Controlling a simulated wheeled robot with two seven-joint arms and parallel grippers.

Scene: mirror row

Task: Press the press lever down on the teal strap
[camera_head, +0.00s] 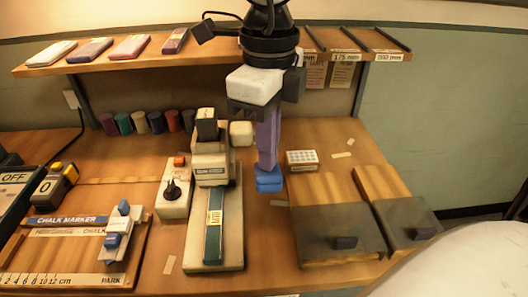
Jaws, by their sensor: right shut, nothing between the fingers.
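The press (212,170) stands left of centre on a pale base plate. The teal strap (213,235) lies lengthwise on that base, its far end running under the press head. A dark block (207,125) sits on top of the press, and a cream knob (241,134) is at its right side; I cannot tell which of these is the lever's grip. My right gripper (268,182) hangs down from above, just right of the press and knob. Its blue fingertips are shut and empty, apart from the strap. My left gripper is not in view.
A control box (174,198) with a black dial and orange button stands left of the press. A chalk marker jig (75,240) is farther left. A small white box (301,160) and two grey-fronted wooden boards (340,228) lie right. A shelf (150,60) runs behind, above coloured spools.

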